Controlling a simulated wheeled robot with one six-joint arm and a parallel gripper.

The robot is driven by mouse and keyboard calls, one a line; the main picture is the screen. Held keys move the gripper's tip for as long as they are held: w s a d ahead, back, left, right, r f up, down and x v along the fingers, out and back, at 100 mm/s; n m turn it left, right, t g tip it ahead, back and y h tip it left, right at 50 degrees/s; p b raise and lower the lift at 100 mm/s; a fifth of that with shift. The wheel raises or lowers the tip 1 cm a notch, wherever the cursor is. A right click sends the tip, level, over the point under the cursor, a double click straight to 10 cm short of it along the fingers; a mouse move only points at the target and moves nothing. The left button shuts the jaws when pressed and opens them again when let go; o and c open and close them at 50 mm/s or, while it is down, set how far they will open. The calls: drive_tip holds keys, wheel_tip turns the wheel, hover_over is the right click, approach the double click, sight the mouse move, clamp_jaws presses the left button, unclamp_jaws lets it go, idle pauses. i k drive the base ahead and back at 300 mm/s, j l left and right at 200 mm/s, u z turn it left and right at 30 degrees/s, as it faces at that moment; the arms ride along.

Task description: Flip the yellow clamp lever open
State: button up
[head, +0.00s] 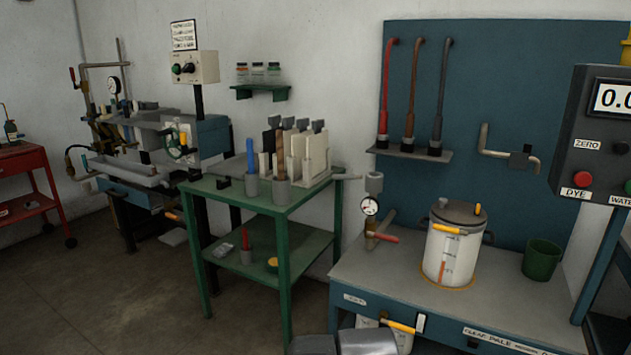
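A white pot (437,262) with a grey lid (458,214) stands on the grey bench at the right. A yellow-orange lever (449,230) lies nearly level across the pot's upper front, just under the lid. A small upright yellow piece (477,208) shows on the lid. Another yellow-orange lever (399,326) sits at the bench's front edge, lower down. I cannot tell which of these is the clamp lever. Grey parts at the bottom edge look like my arm; my gripper's fingers are not in view.
A gauge with a red-handled valve (384,237) stands left of the pot. A green cup (541,260) stands to its right. A dark control box (600,135) rises at the right edge. A green table (243,198) with racks is to the left. Open floor lies at the lower left.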

sight(436, 227)
drive_tip(key=i+l+z, duration=0.2)
drive_tip(key=i, duration=0.3)
drive_tip(key=i+z, duration=0.25)
drive_tip(key=i, duration=0.25)
